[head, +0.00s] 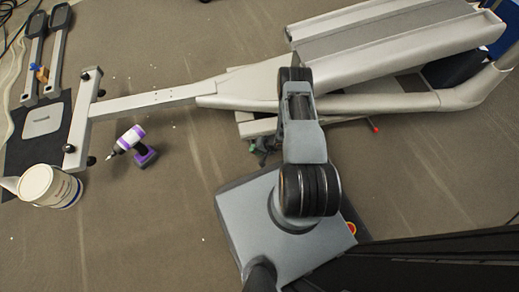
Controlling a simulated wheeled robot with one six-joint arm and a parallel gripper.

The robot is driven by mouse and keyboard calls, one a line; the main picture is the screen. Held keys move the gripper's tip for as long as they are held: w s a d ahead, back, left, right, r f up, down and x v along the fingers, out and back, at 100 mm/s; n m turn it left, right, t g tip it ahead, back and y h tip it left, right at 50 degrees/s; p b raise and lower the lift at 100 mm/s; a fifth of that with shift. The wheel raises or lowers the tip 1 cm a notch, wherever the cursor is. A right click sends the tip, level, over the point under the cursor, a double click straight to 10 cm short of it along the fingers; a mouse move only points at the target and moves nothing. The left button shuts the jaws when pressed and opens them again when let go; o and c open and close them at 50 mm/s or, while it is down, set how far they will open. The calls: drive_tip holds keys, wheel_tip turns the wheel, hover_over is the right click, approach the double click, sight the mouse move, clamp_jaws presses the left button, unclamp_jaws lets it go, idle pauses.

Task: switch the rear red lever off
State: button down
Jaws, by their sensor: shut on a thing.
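A grey elliptical trainer (390,45) lies across the floor from the upper right to the left. A small red tip (375,129) on a thin dark rod sticks out from under its frame, to the right of my arm. It may be the red lever; I cannot tell whether it is the rear one or how it is set. A small dark and green part (264,147) shows just left of my arm, too small to make out. My arm reaches over the machine's frame, and its end is hidden beneath its own links. I cannot make out my gripper.
A purple and white power drill (135,146) lies on the floor left of centre. A white bucket (50,187) stands at the lower left beside the trainer's end bar. The two pedals (59,18) lie at the upper left. The floor between drill and my base is mostly clear.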

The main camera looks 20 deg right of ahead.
drive_tip(key=shift+w+d+r, duration=0.1)
drive_tip(key=shift+w+r, duration=0.6)
drive_tip(key=shift+r, duration=0.05)
drive_tip(key=c, duration=0.9)
unclamp_jaws()
drive_tip(key=shift+s+f, duration=0.1)
drive_tip(key=shift+s, duration=0.05)
